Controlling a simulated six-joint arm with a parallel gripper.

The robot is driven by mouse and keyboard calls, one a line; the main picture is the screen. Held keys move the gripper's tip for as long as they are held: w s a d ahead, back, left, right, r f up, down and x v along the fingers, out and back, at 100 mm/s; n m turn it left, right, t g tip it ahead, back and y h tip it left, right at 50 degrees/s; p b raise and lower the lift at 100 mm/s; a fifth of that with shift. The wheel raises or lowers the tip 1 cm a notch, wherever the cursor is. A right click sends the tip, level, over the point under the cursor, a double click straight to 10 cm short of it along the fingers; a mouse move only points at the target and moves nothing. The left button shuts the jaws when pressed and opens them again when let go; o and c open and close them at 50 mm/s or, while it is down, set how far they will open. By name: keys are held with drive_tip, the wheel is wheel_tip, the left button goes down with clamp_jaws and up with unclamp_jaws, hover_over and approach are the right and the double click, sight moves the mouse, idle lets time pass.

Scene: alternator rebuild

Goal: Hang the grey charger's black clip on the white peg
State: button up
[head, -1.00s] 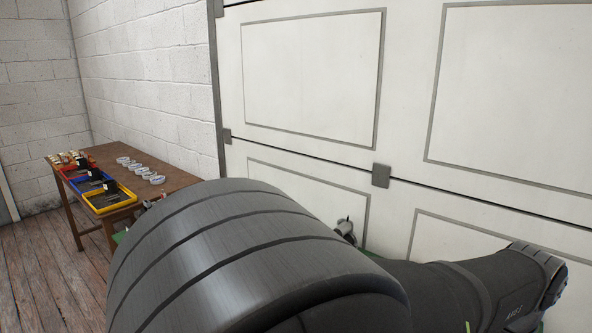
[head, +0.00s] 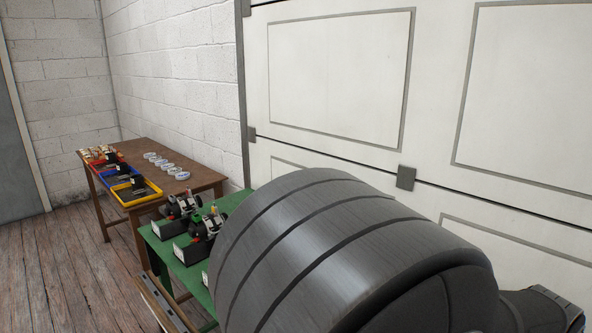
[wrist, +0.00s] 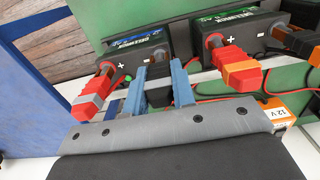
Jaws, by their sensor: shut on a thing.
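My gripper (wrist: 158,85) shows in the wrist view with its two blue fingers shut on a black clip (wrist: 157,90), close beside a black battery (wrist: 125,38). A red clip (wrist: 92,98) sits to the left and a red-and-orange clip (wrist: 240,70) to the right, each at a battery. I cannot make out the grey charger or the white peg for certain. In the head view my dark arm covers the right part of the green bench (head: 232,198), and my gripper is hidden.
A second black battery (wrist: 262,20) and red cables lie near the gripper. An orange 12 V label (wrist: 279,113) is at the right. In the head view, several dark units stand on the green bench. A brown table (head: 195,178) with colored trays stands beyond, with wooden floor at left.

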drive_tip(key=shift+r, duration=5.5)
drive_tip(key=w+a, duration=0.9)
drive_tip(key=shift+w+a, duration=0.3)
drive_tip(key=shift+a, duration=0.05)
drive_tip(key=w+a, duration=0.9)
drive_tip(key=shift+w+a, duration=0.3)
drive_tip(key=shift+w, duration=0.05)
drive_tip(key=w+a, duration=0.9)
drive_tip(key=shift+w+a, duration=0.3)
drive_tip(key=shift+a, duration=0.1)
